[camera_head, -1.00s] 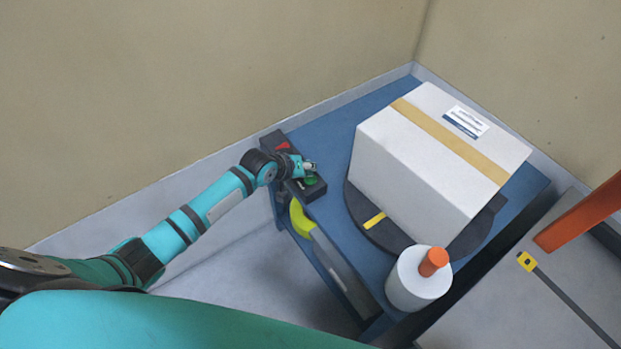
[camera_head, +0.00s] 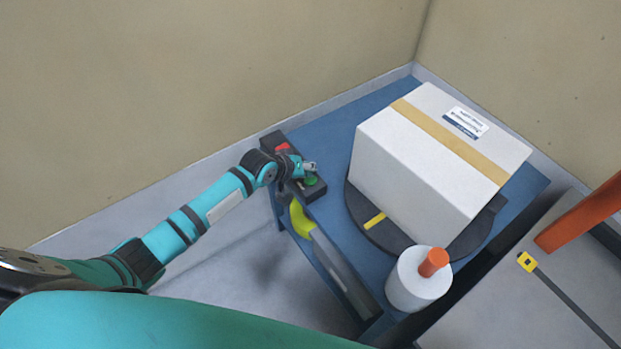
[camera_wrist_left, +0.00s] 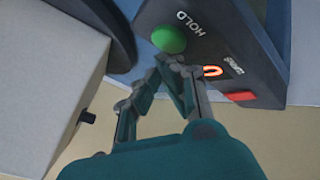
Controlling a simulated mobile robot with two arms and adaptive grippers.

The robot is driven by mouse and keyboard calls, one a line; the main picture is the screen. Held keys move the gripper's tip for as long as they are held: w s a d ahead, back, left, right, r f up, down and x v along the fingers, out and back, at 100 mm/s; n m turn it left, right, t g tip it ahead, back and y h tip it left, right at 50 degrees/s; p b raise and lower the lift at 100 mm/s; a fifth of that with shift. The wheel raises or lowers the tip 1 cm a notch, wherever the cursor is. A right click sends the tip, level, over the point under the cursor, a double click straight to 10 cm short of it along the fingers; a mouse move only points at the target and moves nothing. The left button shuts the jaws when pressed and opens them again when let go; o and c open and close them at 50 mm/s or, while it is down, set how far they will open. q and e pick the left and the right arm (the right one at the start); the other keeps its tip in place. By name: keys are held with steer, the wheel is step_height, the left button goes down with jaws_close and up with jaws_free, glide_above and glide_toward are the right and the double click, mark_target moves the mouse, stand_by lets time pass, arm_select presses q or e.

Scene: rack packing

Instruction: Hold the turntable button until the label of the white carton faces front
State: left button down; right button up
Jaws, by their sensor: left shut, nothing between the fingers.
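The white carton (camera_head: 415,165) has a tan tape strip and sits on the dark round turntable (camera_head: 372,232) on a blue table. Its white and blue label (camera_head: 466,122) shows on the top face, near the far right edge. The carton also fills the left of the wrist view (camera_wrist_left: 45,75). The green button (camera_head: 311,180) is on a dark control box (camera_head: 314,192); in the wrist view the green button (camera_wrist_left: 168,39) is beside the word HOLD. My left gripper (camera_wrist_left: 172,62) is shut and empty, its tips close to the button; contact cannot be told. My right gripper is out of view.
A white bottle with an orange cap (camera_head: 418,280) stands at the table's near corner. A yellow-green curved part (camera_head: 300,218) is along the left edge. An orange bar (camera_head: 580,217) crosses at right. The control box has a red part (camera_wrist_left: 240,96) and an orange lit mark.

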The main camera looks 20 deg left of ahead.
arm_select(q)
steer(key=shift+f, duration=0.4)
steer(key=shift+f, duration=0.45)
stand_by(1.6)
steer(key=shift+r, duration=0.1)
stand_by(1.1)
steer(key=shift+r+p, duration=0.75)
steer(key=shift+r, duration=0.05)
step_height(320, 180, up, 5)
steer(key=p, duration=0.5)
steer(key=shift+r, duration=0.1)
stand_by(0.8)
